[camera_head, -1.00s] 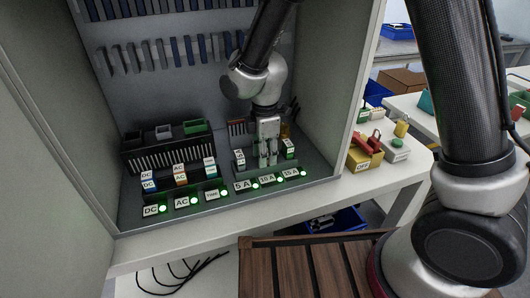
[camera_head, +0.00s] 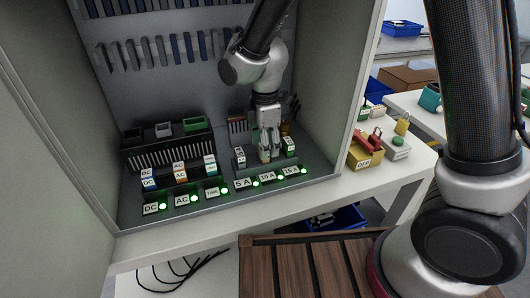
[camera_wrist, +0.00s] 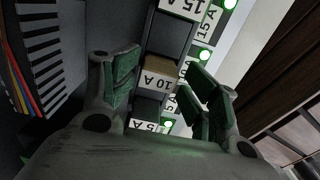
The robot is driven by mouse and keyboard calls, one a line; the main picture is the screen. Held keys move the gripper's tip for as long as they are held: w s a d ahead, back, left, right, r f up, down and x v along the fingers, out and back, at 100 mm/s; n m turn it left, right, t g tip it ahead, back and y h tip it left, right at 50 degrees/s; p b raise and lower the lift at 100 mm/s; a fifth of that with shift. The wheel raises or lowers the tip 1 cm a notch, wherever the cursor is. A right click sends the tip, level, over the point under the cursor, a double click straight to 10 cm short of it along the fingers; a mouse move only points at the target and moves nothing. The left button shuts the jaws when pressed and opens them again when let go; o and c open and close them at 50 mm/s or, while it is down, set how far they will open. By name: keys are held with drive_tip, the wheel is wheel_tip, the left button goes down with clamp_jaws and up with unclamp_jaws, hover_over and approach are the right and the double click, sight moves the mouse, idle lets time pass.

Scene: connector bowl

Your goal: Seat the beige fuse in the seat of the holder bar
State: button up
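The beige fuse (camera_wrist: 158,68), labelled 10 A, stands in the middle place of the holder bar, between the 15 A fuse (camera_wrist: 176,12) and the 5 A fuse (camera_wrist: 148,122). It also shows in the head view (camera_head: 264,156), partly hidden under my fingers. My gripper (camera_head: 269,152) is just above it. In the wrist view my gripper (camera_wrist: 165,88) is open, its green-padded fingers on either side of the fuse and apart from it. The holder bar (camera_wrist: 165,38) is mostly covered, and the foot of the beige fuse is hidden.
Green lamps glow beside the 5 A, 10 A and 15 A labels (camera_head: 291,171), and beside the DC and AC labels (camera_head: 181,200). A second block of fuses (camera_head: 178,178) stands left. Cabinet walls (camera_head: 345,80) close in both sides. A yellow bin (camera_head: 365,156) is outside, right.

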wheel_tip(320, 180, up, 10)
drive_tip(key=shift+f, duration=0.15)
idle(0.3)
